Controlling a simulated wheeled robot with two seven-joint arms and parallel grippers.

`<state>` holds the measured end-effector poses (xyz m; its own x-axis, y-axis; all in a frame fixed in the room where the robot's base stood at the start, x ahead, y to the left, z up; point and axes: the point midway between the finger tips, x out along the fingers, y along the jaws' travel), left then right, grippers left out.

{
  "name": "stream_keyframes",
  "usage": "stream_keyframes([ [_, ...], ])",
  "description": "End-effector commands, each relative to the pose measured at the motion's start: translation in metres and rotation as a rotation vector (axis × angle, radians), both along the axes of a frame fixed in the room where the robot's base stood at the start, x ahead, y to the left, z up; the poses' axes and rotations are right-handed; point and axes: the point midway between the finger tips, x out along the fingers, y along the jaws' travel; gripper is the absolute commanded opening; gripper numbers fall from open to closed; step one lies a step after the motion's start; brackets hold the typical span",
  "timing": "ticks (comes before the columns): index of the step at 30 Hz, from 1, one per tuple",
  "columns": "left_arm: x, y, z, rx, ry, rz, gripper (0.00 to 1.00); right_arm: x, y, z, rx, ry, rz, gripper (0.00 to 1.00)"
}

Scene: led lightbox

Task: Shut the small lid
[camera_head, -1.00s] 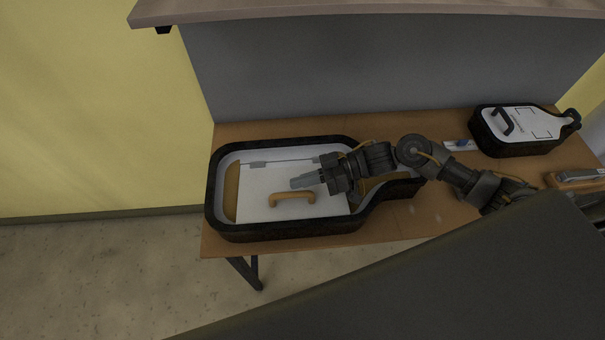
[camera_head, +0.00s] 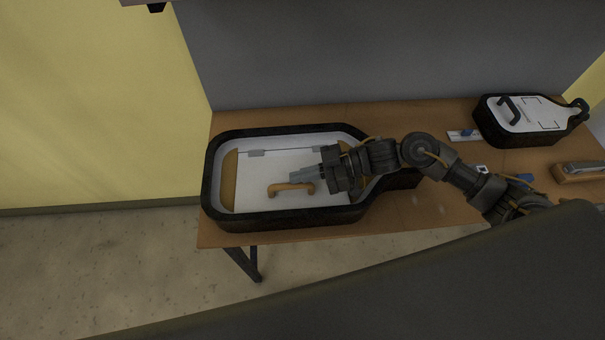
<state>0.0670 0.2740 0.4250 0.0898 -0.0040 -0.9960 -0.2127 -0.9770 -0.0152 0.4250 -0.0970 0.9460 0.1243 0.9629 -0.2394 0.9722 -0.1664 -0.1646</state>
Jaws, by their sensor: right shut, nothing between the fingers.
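A white lid (camera_head: 262,174) with a tan handle (camera_head: 291,188) and small grey hinges along its back edge lies in the opening of a black-rimmed, bottle-shaped box (camera_head: 215,205) on the table. It looks about flat, inside the rim; I cannot tell whether it is fully down. Tan strips show at its left side and behind my arm. My right gripper (camera_head: 300,175) is shut and empty, pointing left over the lid's right part, just behind the handle. I cannot tell whether it touches the lid. My arm hides the box's right part. My left gripper is not in view.
A smaller black box (camera_head: 540,143) with a white top and dark handle stands at the table's back right. A stapler-like object (camera_head: 582,171) lies at the right edge, with small blue and white items nearby. A grey panel (camera_head: 330,55) rises behind the wooden table (camera_head: 330,114).

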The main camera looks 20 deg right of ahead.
Motion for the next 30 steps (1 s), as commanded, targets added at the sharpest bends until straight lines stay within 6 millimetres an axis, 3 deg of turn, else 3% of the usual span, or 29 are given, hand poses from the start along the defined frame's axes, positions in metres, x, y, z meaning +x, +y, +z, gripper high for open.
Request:
stream_keyframes([
  [8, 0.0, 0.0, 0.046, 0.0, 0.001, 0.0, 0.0, 0.009, -0.002, 0.047, -0.001, -0.002, -0.001, 0.0],
  [9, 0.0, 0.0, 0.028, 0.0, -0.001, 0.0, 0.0, 0.008, -0.015, 0.034, -0.005, -0.002, -0.004, 0.0],
  [10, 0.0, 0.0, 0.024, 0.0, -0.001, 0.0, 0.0, 0.006, -0.021, 0.034, -0.005, -0.002, -0.003, 0.0],
  [18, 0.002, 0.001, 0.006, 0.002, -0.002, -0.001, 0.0, 0.001, -0.073, 0.048, -0.004, -0.002, -0.003, 0.0],
  [24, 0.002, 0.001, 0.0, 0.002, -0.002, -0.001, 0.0, -0.002, -0.094, 0.055, -0.001, 0.0, -0.002, 0.0],
  [30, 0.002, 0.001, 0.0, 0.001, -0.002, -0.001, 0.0, -0.002, -0.099, 0.058, -0.001, -0.001, -0.002, 0.0],
])
